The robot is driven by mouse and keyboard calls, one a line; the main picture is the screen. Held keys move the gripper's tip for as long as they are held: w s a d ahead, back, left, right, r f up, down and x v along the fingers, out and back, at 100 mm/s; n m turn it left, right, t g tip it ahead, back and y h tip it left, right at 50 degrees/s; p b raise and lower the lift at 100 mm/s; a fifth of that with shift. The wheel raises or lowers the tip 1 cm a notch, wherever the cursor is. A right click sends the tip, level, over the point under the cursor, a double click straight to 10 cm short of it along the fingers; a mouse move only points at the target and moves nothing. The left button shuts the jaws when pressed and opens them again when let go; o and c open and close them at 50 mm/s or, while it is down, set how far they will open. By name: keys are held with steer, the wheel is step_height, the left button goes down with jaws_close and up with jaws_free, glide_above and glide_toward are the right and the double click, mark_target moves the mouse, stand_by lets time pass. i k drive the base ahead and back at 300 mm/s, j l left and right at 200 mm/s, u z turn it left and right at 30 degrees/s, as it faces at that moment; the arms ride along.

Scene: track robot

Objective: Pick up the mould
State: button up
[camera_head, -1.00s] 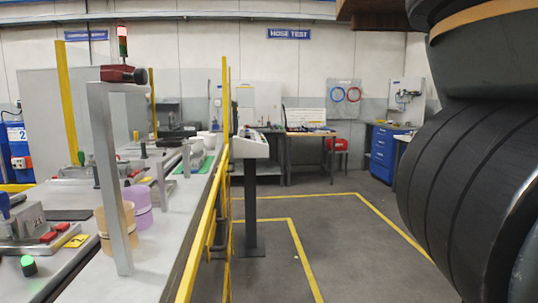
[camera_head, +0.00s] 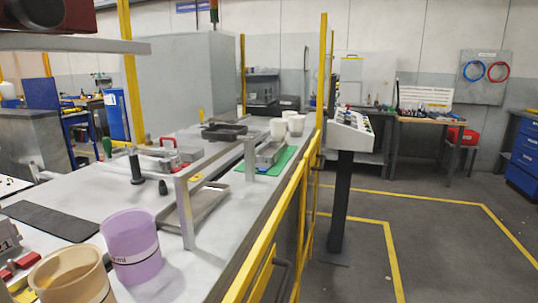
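I cannot tell for certain which object is the mould. A shallow grey metal tray-like piece (camera_head: 193,207) lies on the light workbench near its middle. A grey metal block-like piece (camera_head: 270,154) sits on a green mat (camera_head: 256,168) farther back. A dark, open-topped tray shape (camera_head: 224,132) lies beyond, to the left of the white cups. My gripper is not in view.
A purple cup (camera_head: 132,247) and a tan cup (camera_head: 72,277) stand at the near bench edge. A metal frame (camera_head: 185,205) rises beside the grey tray. A yellow railing (camera_head: 268,240) runs along the bench's right side.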

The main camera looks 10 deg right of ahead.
mark_target(270, 151)
steer(key=i+l+u, duration=0.1)
steer(key=i+l, duration=0.2)
steer(key=i+l+u, duration=0.15)
steer(key=i+l, duration=0.15)
steer(key=l, duration=0.2)
steer(key=i+l+u, duration=0.1)
steer(key=i+l, duration=0.2)
steer(key=l, duration=0.1)
